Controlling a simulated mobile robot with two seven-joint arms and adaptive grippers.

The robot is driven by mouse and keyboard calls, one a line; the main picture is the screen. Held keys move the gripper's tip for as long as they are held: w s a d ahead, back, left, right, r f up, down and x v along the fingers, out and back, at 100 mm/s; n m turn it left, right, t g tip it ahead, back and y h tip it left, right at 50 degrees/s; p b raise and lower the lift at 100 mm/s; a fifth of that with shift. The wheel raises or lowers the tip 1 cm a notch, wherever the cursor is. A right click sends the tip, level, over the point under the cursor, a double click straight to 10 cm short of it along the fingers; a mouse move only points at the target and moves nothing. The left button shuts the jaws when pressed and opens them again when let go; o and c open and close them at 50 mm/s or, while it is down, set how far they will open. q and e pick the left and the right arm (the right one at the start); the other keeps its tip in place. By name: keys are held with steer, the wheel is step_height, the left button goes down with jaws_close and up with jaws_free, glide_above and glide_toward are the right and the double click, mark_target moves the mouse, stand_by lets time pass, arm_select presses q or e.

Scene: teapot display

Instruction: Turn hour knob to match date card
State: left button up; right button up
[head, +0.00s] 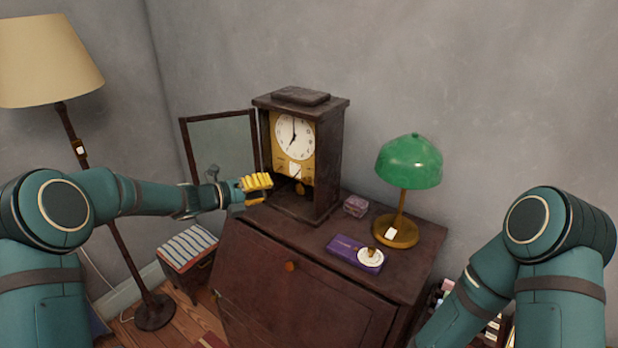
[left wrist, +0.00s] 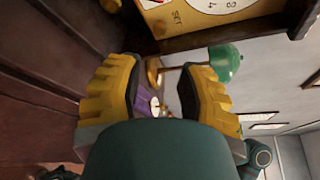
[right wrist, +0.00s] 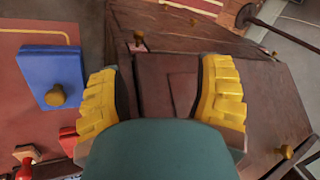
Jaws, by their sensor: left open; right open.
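The wooden clock (head: 330,155) stands on the desk with its glass door (head: 222,148) swung open to the left. Its white dial (head: 294,137) has one hand pointing up and one to the lower left. A small pale patch (head: 294,169) shows on the brass plate below; I cannot tell whether it is a card or a knob. My left gripper (head: 259,192) is open and empty, just left of the clock's lower opening. The left wrist view shows part of the dial (left wrist: 215,4) and "SET" lettering. My right gripper (right wrist: 163,88) is open and empty, seen only in the right wrist view.
On the desk (head: 300,300) are a green lamp (head: 409,165), a purple box (head: 345,246) with a white disc (head: 369,257), and a small pinkish box (head: 356,205). A floor lamp (head: 125,250) stands left. The right wrist view shows a blue block (right wrist: 50,70) and red stamp (right wrist: 25,168).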

mark_target(305, 181)
arm_select(q)
steer(key=p+x, duration=0.1)
steer(key=x, duration=1.2)
steer(key=shift+a, duration=0.1)
steer(key=shift+o, duration=0.3)
jaws_close()
